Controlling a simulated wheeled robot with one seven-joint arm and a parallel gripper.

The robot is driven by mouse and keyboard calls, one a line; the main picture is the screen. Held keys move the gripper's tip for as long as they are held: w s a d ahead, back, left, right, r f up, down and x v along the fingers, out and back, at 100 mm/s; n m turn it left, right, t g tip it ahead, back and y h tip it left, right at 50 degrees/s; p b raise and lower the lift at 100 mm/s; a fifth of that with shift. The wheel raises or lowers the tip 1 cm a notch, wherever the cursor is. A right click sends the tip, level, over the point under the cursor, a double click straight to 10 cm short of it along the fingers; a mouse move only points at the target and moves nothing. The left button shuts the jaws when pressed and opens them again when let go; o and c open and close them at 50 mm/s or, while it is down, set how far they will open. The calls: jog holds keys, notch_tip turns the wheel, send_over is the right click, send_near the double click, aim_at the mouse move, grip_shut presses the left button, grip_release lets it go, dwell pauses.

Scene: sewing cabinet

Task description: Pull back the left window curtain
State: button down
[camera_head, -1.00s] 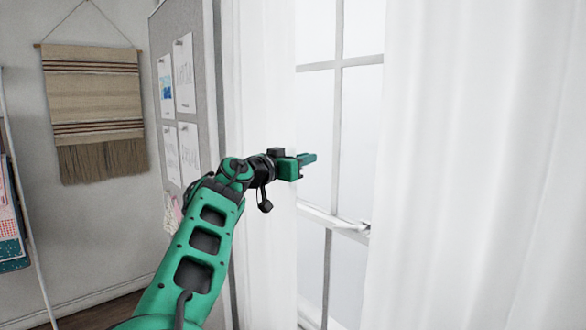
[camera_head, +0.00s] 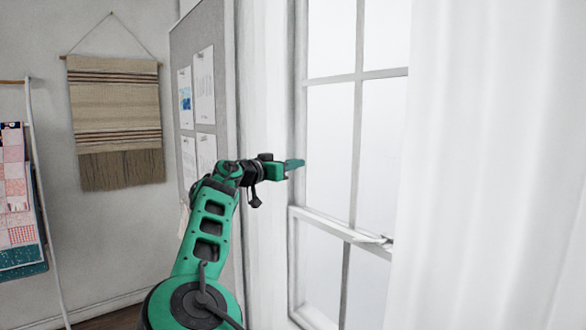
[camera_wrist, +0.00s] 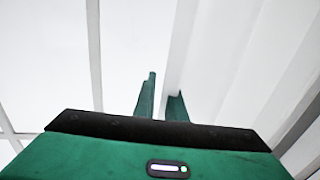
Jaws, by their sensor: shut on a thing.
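The left window curtain (camera_head: 262,100) is a pale white strip in the head view, gathered between the pinboard and the window's left frame. My gripper (camera_head: 295,164) is at its window-side edge, pointing right, and shut on it. The pinched cloth is hard to make out against the white. In the wrist view my gripper's two green fingers (camera_wrist: 160,105) show with a narrow gap between them; pale folds lie to their right, and I cannot tell which curtain these belong to.
The window (camera_head: 335,130) has its left panes uncovered, with a pale crossbar (camera_head: 335,226) below. The right curtain (camera_head: 470,170) hangs full length. A grey pinboard (camera_head: 203,30) with papers stands left of my arm. A woven hanging (camera_head: 115,115) and a quilt rack (camera_head: 42,200) are farther left.

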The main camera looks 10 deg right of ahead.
jog(key=shift+w+a+r, duration=0.1)
jog(key=shift+w+a, duration=0.05)
jog(key=c, duration=1.8)
grip_release()
jog(key=shift+w+a, duration=0.1)
jog(key=v, duration=1)
jog(key=shift+s+a, duration=0.2)
jog(key=shift+s, duration=0.1)
